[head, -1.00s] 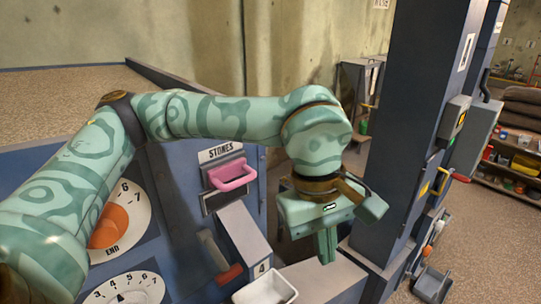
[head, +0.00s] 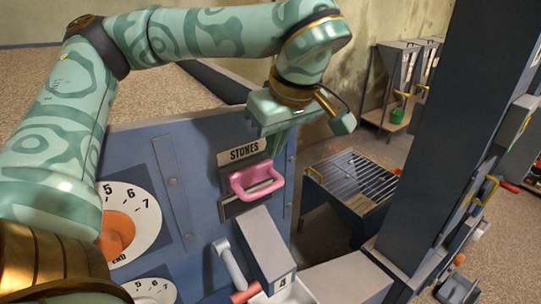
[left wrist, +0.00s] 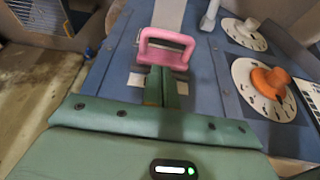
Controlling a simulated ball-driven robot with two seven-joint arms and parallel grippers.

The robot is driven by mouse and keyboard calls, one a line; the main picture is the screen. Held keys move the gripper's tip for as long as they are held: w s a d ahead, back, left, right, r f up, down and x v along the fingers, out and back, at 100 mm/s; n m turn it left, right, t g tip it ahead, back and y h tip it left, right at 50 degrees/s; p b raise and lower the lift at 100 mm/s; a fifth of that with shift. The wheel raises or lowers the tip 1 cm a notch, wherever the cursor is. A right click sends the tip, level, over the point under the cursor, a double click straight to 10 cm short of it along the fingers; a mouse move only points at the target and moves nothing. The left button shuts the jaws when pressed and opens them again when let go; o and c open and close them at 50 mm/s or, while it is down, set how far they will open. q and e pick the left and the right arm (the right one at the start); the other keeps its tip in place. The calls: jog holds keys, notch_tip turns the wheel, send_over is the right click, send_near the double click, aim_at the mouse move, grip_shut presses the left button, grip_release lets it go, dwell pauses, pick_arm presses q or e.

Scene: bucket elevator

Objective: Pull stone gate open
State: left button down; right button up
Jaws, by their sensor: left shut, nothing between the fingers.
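The stone gate's pink handle (head: 257,180) sits on the blue panel below the "STONES" label (head: 241,151). A dark slot plate shows around and under the handle. My left gripper (head: 276,148) is just above and right of the handle in the head view, its fingers pointing down. In the left wrist view the closed green fingers (left wrist: 161,88) reach up to the lower side of the pink handle (left wrist: 166,48). The fingers are shut with nothing between them; I cannot tell whether they touch the handle. My right gripper is not in view.
An orange dial knob (head: 117,231) is left of the handle. A grey chute (head: 262,243) and a lever with a red grip (head: 246,292) are below. A blue post (head: 450,130) stands right. A barred grate (head: 352,180) lies behind.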

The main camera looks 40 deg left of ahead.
pick_arm(q)
jog(key=s+x, duration=0.1)
jog(key=x, duration=0.8)
jog(key=shift+w, duration=0.45)
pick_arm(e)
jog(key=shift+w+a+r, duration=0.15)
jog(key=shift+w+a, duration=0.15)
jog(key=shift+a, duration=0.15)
pick_arm(q)
jog(key=shift+d, duration=0.1)
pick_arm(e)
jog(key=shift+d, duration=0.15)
pick_arm(q)
jog(key=s+d, duration=0.2)
jog(key=d, duration=0.6)
jog(key=shift+s, duration=0.15)
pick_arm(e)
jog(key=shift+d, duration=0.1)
